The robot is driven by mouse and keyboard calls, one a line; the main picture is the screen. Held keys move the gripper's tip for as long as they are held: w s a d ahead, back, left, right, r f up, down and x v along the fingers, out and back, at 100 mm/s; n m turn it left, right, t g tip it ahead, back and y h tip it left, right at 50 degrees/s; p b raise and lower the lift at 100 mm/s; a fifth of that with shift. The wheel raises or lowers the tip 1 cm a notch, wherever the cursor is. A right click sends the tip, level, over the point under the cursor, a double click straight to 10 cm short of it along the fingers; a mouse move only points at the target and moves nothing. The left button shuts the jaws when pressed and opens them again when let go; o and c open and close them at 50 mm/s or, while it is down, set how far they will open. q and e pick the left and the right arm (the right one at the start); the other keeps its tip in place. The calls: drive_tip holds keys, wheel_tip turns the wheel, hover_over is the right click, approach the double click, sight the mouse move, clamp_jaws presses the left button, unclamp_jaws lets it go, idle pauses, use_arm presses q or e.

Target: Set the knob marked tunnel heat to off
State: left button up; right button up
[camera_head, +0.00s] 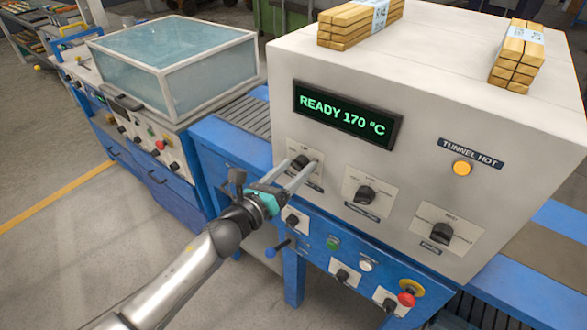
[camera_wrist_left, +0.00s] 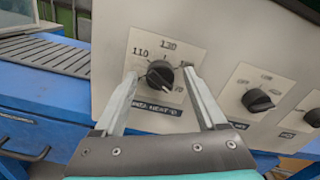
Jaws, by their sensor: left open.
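The tunnel heat knob (camera_head: 300,161) is the black leftmost dial on the white tunnel housing, below the display. In the left wrist view the knob (camera_wrist_left: 160,75) sits on a pale plate marked 110 and 130, with a partly covered label ending in "HEAT °C". Its pointer seems to face the lower right; the exact setting is hard to read. My left gripper (camera_head: 301,168) is open at the knob; in the left wrist view its fingers (camera_wrist_left: 160,76) stand on either side of it. I cannot tell whether they touch it. My right gripper is not in view.
The display (camera_head: 347,115) reads READY 170 °C. Two more black knobs, the middle one (camera_head: 365,195) and the right one (camera_head: 440,233), sit to the right. An amber lamp (camera_head: 462,168) is labelled TUNNEL HOT. Below, the blue panel holds a red button (camera_head: 406,299) and several small controls.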

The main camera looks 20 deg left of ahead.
use_arm(q)
clamp_jaws()
idle(0.4)
